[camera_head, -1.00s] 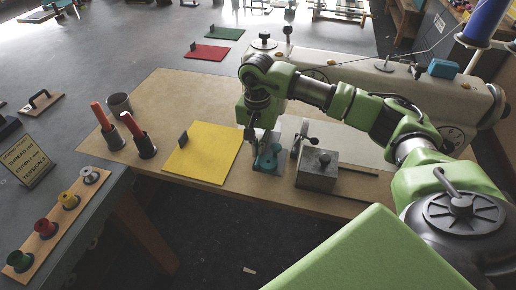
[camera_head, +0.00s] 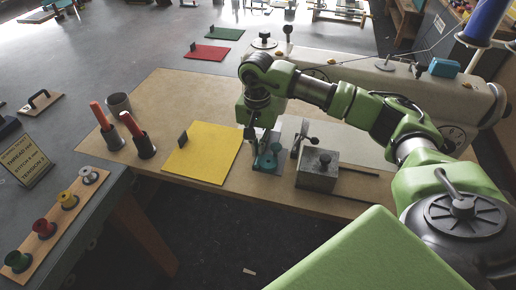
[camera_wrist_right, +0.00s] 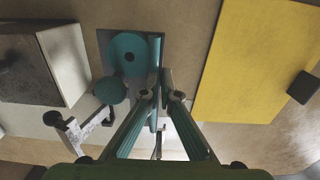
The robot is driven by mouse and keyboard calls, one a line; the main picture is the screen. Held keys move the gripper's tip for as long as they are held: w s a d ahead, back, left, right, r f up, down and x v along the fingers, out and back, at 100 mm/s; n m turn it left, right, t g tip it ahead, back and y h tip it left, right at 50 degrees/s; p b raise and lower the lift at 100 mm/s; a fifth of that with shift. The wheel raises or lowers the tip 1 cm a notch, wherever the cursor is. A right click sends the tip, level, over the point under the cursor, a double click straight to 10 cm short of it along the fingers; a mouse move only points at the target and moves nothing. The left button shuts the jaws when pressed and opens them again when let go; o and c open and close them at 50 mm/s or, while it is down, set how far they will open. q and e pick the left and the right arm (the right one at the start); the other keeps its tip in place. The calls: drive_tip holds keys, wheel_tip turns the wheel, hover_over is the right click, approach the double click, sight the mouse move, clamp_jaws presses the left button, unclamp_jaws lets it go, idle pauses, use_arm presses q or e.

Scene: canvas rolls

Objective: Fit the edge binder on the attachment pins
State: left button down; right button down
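A teal fitting, which looks like the edge binder, shows on the tan board in the head view (camera_head: 267,160). I cannot make out the attachment pins for certain. My left gripper is not in view.
A yellow sheet (camera_head: 203,152) lies left of my gripper. A grey block with a knob (camera_head: 317,171) stands to the right. The white sewing machine (camera_head: 455,100) is behind my arm. Red-handled tools in holders (camera_head: 145,146) stand on the board's left end (camera_head: 165,88).

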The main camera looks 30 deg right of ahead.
drive_tip(key=shift+f+b, duration=1.2)
drive_tip(key=shift+f, duration=0.15)
drive_tip(key=c, duration=2.2)
unclamp_jaws()
wheel_tip(320, 180, up, 12)
drive_tip(key=shift+r, duration=0.1)
